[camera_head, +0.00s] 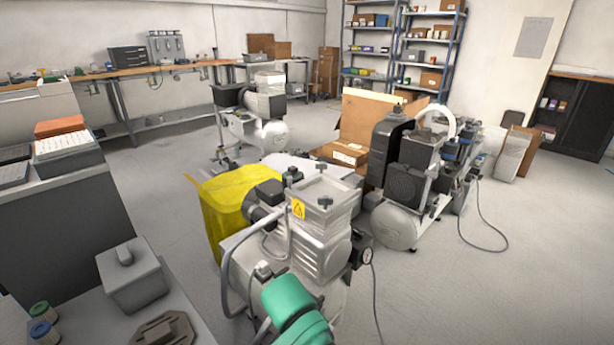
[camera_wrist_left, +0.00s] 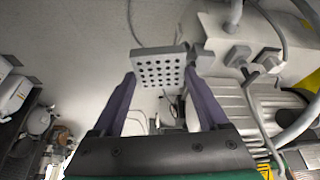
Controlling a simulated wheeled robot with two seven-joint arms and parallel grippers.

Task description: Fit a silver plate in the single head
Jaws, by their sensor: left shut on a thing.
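The compressor with the single head (camera_head: 318,250) stands in the near middle of the head view, a ribbed grey block with a yellow warning label. Its ribbed side also fills the right of the left wrist view (camera_wrist_left: 255,105). My left gripper (camera_wrist_left: 159,74) has purple fingers shut on a small silver plate (camera_wrist_left: 160,66) with rows of round holes. The plate is held in front of the fingers, beside the head in that view; whether it touches the head I cannot tell. In the head view only my green arm shows, and the fingers and plate are hidden. My right gripper is not in view.
A bench at the lower left holds a grey lidded box (camera_head: 135,275), a dark metal part (camera_head: 165,330) and small filters (camera_head: 42,320). A yellow cloth (camera_head: 222,205) hangs behind the compressor. Another compressor (camera_head: 405,195) stands at the right.

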